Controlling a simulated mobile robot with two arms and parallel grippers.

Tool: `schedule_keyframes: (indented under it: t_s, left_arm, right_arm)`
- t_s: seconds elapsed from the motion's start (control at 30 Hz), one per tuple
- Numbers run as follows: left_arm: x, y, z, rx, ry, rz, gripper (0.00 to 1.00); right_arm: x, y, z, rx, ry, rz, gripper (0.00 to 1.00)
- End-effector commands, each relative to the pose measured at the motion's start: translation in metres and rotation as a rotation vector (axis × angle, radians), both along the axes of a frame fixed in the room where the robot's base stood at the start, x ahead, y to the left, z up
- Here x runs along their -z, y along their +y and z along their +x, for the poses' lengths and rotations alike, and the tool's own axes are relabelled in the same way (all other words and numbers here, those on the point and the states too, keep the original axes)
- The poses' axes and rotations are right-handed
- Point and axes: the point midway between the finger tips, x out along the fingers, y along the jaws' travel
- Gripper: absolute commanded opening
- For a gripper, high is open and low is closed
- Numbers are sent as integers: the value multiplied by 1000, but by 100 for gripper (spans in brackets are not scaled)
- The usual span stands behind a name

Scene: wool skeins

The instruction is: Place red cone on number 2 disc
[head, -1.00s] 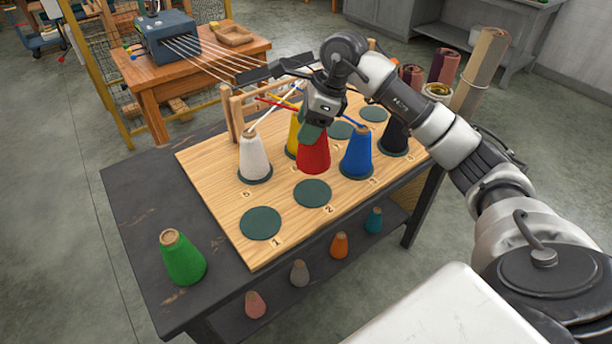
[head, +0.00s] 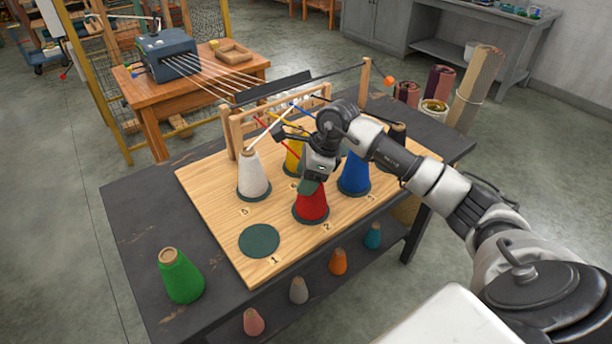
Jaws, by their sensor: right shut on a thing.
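The red cone (head: 311,207) stands upright on the dark green disc (head: 297,216) by the number 2 label, and only the disc's edge shows around its base. My right gripper (head: 312,184) is shut on the top of the red cone. The gripper hides the cone's tip. My left gripper is not in view.
The number 1 disc (head: 259,240) is empty. A white cone (head: 252,175), a yellow cone (head: 294,155), a blue cone (head: 354,172) and a black cone (head: 397,137) stand close around on the board (head: 214,186). A green cone (head: 180,275) stands on the dark table (head: 140,235).

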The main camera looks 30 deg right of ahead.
Motion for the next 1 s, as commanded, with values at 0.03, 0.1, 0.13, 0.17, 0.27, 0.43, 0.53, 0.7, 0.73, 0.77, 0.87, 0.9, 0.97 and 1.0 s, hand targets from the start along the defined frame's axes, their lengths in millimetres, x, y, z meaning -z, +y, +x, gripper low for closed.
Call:
schedule_keyframes:
  t_s: [0.03, 0.1, 0.13, 0.17, 0.27, 0.43, 0.53, 0.7, 0.73, 0.77, 0.87, 0.9, 0.97, 1.0]
  left_arm:
    - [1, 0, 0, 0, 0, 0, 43]
    - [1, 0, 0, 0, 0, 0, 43]
    - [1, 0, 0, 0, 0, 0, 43]
    - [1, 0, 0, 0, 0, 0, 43]
    - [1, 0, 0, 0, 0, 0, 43]
    - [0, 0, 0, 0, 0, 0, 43]
    - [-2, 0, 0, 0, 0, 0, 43]
    - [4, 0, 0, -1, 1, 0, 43]
    - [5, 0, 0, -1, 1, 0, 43]
    - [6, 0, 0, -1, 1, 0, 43]
    - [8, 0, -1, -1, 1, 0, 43]
    - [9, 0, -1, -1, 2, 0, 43]
    - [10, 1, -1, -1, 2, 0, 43]
    - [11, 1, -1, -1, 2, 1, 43]
  right_arm:
    - [1, 0, 0, 0, 0, 0, 60]
    - [1, 0, 0, 0, 0, 0, 71]
    - [1, 0, 0, 0, 0, 0, 75]
    - [0, 0, 0, 0, 0, 0, 80]
    - [0, 0, 0, 0, 0, 0, 82]
    - [0, 0, 0, 0, 0, 0, 82]
    - [-4, -1, 0, 0, -1, 0, 82]
    - [-27, -10, -5, 1, -5, -3, 82]
    - [-33, -12, -6, 0, -5, -3, 82]
    - [-39, -15, -8, 1, -5, -3, 82]
    - [-60, -22, -12, 3, -6, -3, 82]
    - [-68, -24, -14, 1, -6, -2, 82]
    - [-80, -28, -16, 1, -4, -3, 82]
    - [-86, -30, -18, 1, -5, -2, 82]
